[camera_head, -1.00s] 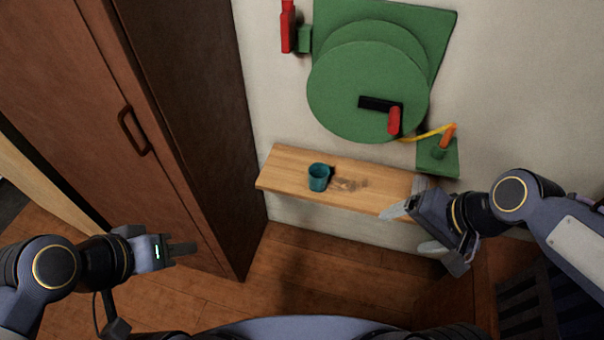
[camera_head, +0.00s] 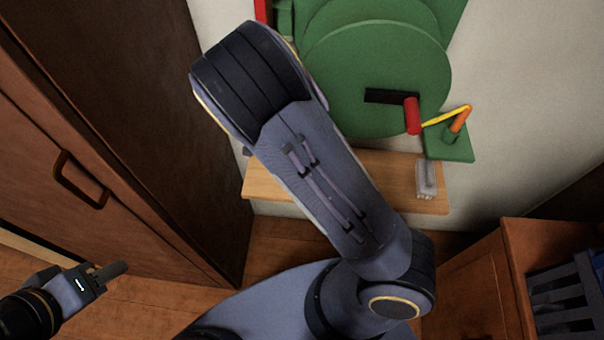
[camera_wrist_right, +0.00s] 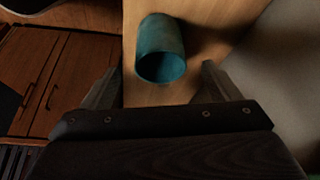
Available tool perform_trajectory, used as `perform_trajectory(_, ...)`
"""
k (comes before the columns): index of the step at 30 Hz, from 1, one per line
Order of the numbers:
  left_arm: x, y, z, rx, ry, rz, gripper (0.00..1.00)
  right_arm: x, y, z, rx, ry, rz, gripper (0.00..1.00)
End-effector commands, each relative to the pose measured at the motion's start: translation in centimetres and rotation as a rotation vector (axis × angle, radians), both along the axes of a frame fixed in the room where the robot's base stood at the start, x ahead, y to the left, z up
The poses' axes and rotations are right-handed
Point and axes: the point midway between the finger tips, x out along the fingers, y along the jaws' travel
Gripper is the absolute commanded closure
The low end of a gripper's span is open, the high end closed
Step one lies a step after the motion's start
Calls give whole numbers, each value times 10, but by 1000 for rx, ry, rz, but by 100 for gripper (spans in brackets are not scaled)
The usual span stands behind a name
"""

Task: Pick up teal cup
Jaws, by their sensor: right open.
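The teal cup (camera_wrist_right: 162,50) stands on the wooden shelf (camera_wrist_right: 200,22) in the right wrist view, just beyond the fingertips. My right gripper (camera_wrist_right: 160,80) is open, with one finger to each side of the cup's near end and nothing held. In the head view my right arm crosses over the shelf (camera_head: 410,175) and hides the cup and the right gripper. My left gripper (camera_head: 118,268) is at the lower left in front of the brown cabinet, away from the shelf. Its fingers overlap, so its opening is unclear.
A tall brown cabinet (camera_head: 110,130) with a handle stands left of the shelf. Green discs (camera_head: 370,80) with a red and black part are on the wall above. A small clear object (camera_head: 427,178) is at the shelf's right end. A grey rack (camera_head: 565,300) sits lower right.

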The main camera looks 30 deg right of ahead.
Motion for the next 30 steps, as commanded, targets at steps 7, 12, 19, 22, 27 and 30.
perform_trajectory(7,0,0,-3,0,0,0,64,-4,-14,-26,0,5,-4,17)
perform_trajectory(12,0,0,-3,0,0,0,64,-6,-29,-46,2,6,-4,17)
perform_trajectory(19,0,0,-4,0,0,0,64,-7,-36,-65,2,3,-2,17)
perform_trajectory(22,0,0,-4,0,0,0,64,-7,-36,-65,3,2,-1,17)
perform_trajectory(27,0,0,-4,0,0,0,64,-7,-36,-65,3,3,0,27)
perform_trajectory(30,0,0,-4,0,0,0,64,-7,-35,-65,3,3,0,40)
